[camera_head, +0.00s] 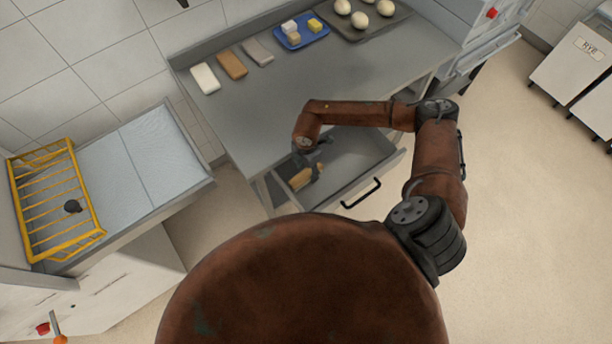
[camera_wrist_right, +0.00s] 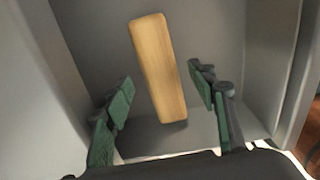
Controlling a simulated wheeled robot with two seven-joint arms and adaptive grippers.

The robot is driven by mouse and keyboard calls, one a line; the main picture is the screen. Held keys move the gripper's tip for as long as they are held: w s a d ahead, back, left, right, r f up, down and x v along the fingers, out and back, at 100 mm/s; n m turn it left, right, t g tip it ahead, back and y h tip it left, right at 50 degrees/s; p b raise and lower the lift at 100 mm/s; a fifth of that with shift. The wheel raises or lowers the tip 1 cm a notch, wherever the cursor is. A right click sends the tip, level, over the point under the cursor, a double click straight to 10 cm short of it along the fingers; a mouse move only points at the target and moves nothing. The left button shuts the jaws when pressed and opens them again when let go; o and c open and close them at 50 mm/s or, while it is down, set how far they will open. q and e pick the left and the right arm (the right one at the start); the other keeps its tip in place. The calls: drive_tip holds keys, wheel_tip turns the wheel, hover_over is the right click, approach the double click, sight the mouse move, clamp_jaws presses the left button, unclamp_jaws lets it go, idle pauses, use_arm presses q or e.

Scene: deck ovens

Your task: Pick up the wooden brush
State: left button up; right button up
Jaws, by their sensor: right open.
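The wooden brush (camera_head: 300,179) lies in an open drawer (camera_head: 350,184) under the counter. In the right wrist view the brush (camera_wrist_right: 158,68) is a plain light wooden bar, slightly tilted, on the drawer floor; no bristles show. My right gripper (camera_head: 308,170) reaches down into the drawer over the brush. In the wrist view its green-padded fingers (camera_wrist_right: 160,100) are spread wide, one on each side of the brush's near end, with gaps on both sides. It holds nothing. My left gripper is not in view.
The drawer's side walls (camera_wrist_right: 270,65) stand close around the right gripper. A black handle (camera_head: 362,194) is on the drawer front. The counter (camera_head: 300,95) above carries several blocks, a blue tray (camera_head: 303,40) and a dark tray with dough balls (camera_head: 375,22). A yellow rack (camera_head: 90,200) stands at left.

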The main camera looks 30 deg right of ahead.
sight(306, 174)
drive_tip(key=f, duration=0.4)
drive_tip(key=shift+s+a, duration=0.1)
drive_tip(key=shift+a, duration=0.1)
drive_tip(key=shift+r, duration=0.1)
drive_tip(key=shift+c, duration=0.2)
drive_tip(key=c, duration=1.3)
wheel_tip(306, 174, up, 10)
